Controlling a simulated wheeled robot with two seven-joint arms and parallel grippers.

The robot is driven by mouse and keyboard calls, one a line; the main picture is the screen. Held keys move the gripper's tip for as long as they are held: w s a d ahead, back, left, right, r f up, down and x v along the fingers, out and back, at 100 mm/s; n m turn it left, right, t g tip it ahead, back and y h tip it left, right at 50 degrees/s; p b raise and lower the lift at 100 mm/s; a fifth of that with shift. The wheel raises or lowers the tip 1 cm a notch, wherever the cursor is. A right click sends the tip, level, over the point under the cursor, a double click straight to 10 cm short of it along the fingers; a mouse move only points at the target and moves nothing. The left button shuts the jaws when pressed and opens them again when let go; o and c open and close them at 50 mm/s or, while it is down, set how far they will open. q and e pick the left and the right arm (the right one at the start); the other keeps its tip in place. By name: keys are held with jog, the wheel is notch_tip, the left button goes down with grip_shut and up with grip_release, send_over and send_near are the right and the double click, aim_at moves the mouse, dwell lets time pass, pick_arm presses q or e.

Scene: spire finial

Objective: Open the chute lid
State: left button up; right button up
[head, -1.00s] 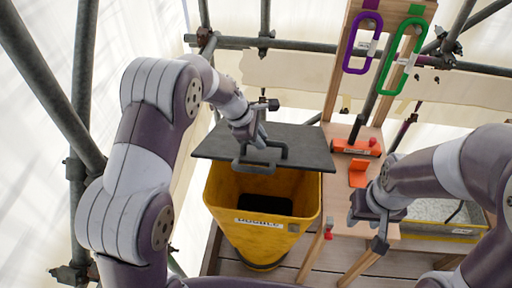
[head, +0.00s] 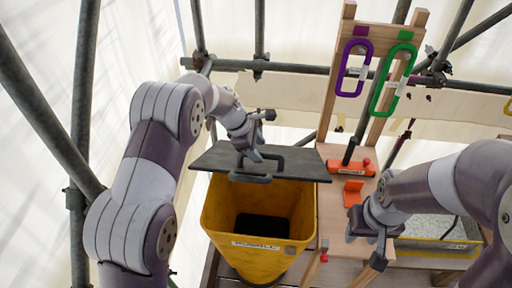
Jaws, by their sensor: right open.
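The chute lid (head: 212,160) is a dark grey flat plate with a grey handle (head: 250,178) on its face. It stands raised over the back of the yellow chute (head: 225,212), and the chute's dark inside shows below its front edge. My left gripper (head: 254,156) is at the handle and appears shut on it, though its fingertips are partly hidden. My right gripper (head: 370,228) is open and empty, above the wooden bench right of the chute.
Purple (head: 344,80) and green (head: 382,92) loops hang on a wooden frame at the back. An orange block (head: 353,192) and an orange-red tool (head: 345,169) lie on the bench (head: 330,210). A grey-filled tray (head: 440,228) is at right. Scaffold poles surround the area.

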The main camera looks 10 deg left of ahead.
pick_arm(q)
jog(key=shift+w, duration=0.15)
jog(key=shift+s+r, duration=0.15)
jog(key=shift+s, duration=0.1)
jog(key=v, duration=1.2)
jog(key=shift+r+b, duration=0.35)
jog(key=shift+b, duration=0.1)
jog(key=shift+a, duration=0.1)
jog(key=shift+s, duration=0.1)
